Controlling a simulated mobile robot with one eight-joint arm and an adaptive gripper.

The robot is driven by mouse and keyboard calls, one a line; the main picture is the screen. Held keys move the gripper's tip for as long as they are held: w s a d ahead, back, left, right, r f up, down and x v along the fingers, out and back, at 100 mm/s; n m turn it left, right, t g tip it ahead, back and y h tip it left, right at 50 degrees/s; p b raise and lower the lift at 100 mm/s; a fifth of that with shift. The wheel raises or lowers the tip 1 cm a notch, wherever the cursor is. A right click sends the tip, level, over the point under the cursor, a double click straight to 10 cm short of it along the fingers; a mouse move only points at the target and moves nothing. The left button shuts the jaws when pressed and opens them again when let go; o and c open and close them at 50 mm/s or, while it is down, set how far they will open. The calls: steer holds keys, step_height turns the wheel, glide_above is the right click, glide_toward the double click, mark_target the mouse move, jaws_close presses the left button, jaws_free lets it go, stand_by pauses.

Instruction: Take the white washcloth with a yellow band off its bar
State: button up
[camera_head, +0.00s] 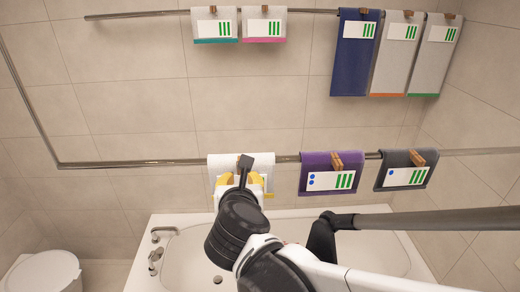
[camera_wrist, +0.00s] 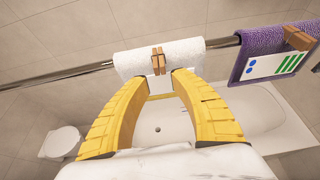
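The white washcloth (camera_head: 228,161) hangs over the lower bar (camera_head: 130,164) at its middle, largely behind my arm in the head view. In the wrist view the washcloth (camera_wrist: 190,50) is straight ahead, with a wooden clip (camera_wrist: 158,61) at its middle. A thin yellow strip (camera_wrist: 160,97) shows low between my fingers, likely its band. My gripper (camera_wrist: 160,76) is open, its two yellow fingers spread to either side below the clip. Nothing is held between them. I cannot tell whether the fingertips touch the cloth. In the head view my gripper (camera_head: 242,181) covers the cloth's lower part.
A purple towel (camera_head: 316,165) and a dark grey towel (camera_head: 396,160) hang to the right on the same bar. Several towels hang from an upper bar (camera_head: 140,14). A bathtub (camera_head: 185,245) lies below, a toilet (camera_head: 42,272) at left. The bar's left stretch is bare.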

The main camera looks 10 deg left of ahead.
mark_target(264, 165)
steer(key=x, duration=0.5)
steer(key=p+x, duration=0.1)
steer(key=x, duration=0.1)
steer(key=shift+w+a+r, duration=0.1)
steer(key=shift+w+a, duration=0.05)
steer(key=shift+w, duration=0.3)
steer(key=shift+s, duration=0.15)
jaws_close()
